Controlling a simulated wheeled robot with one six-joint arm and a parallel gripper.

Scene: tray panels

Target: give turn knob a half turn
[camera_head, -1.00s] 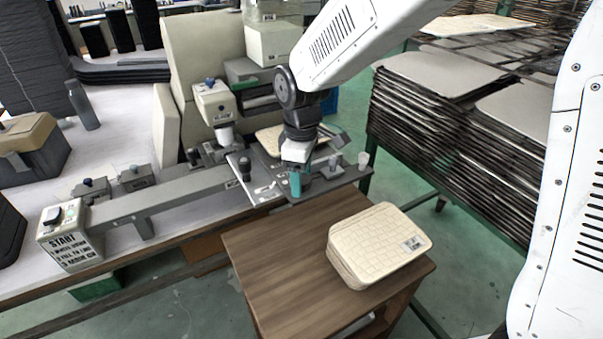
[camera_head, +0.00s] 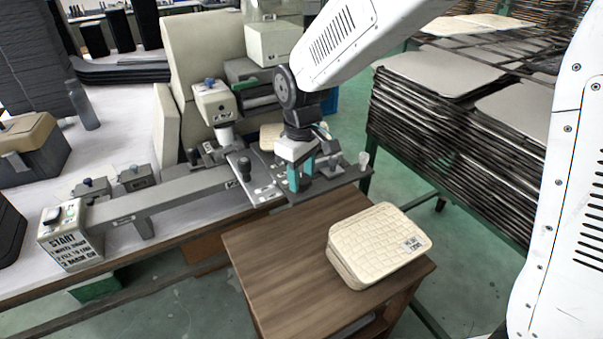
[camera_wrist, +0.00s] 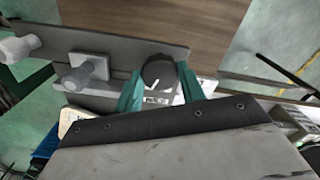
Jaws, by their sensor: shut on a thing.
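The turn knob (camera_wrist: 159,71) is dark and round, with a white mark on its side, in the wrist view. My gripper (camera_wrist: 160,90) has one teal finger on each side of it and is shut on it. In the head view my gripper (camera_head: 300,174) points down at the dark panel plate, with both teal fingers showing. There the fingers and wrist mostly hide the knob.
A black knob (camera_head: 245,168) stands left of my gripper. A wooden stand (camera_head: 270,265) in front carries a cream woven-top case (camera_head: 375,240). Tray racks (camera_head: 450,130) stand at right.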

